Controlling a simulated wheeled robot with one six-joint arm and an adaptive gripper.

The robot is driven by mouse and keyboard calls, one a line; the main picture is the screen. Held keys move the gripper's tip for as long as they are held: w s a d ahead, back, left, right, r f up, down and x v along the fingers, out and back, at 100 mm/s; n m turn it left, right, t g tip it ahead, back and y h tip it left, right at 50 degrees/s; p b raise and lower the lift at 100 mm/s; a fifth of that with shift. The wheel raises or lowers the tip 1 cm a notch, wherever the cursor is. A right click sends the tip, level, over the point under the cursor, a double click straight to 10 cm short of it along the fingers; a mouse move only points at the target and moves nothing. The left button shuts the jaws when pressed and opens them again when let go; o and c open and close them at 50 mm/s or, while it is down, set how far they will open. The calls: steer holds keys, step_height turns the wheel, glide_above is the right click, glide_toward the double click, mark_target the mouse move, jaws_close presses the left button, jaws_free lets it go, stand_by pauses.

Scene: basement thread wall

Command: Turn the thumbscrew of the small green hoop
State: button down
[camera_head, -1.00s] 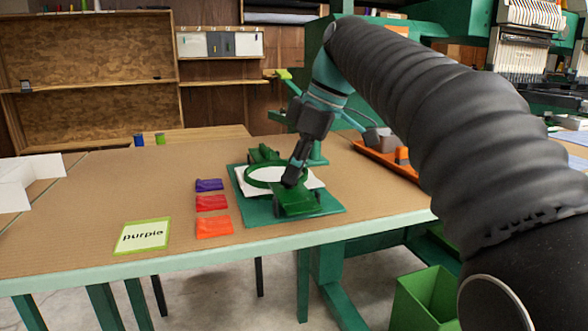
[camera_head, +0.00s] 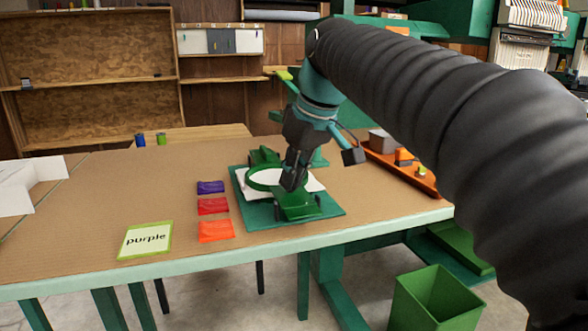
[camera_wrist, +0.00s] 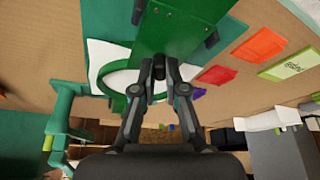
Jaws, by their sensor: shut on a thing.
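The small green hoop (camera_head: 262,177) lies over white cloth on a green board (camera_head: 262,216) on the table. It also shows in the wrist view (camera_wrist: 103,72), with a green block (camera_wrist: 178,28) beside it. My gripper (camera_head: 292,184) points down at the hoop's near right side. In the wrist view my gripper (camera_wrist: 159,68) is shut on a small dark piece at the hoop's edge, which looks like the thumbscrew. The fingers hide most of that piece.
Purple, red and orange packets (camera_head: 213,206) lie left of the board. An orange tray (camera_head: 400,168) with small things stands at the right. A green bin (camera_head: 437,298) is on the floor.

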steer(key=m+p, duration=0.1)
steer(key=m, duration=0.1)
steer(key=m+t+h, duration=0.1)
steer(key=m, duration=0.1)
steer(key=shift+s+a+m+p, duration=0.1)
steer(key=shift+a+m+p, duration=0.1)
steer(key=shift+m+p, duration=0.2)
steer(key=shift+h, duration=0.3)
steer(key=c, duration=1.2)
jaws_free()
steer(key=v, duration=1.2)
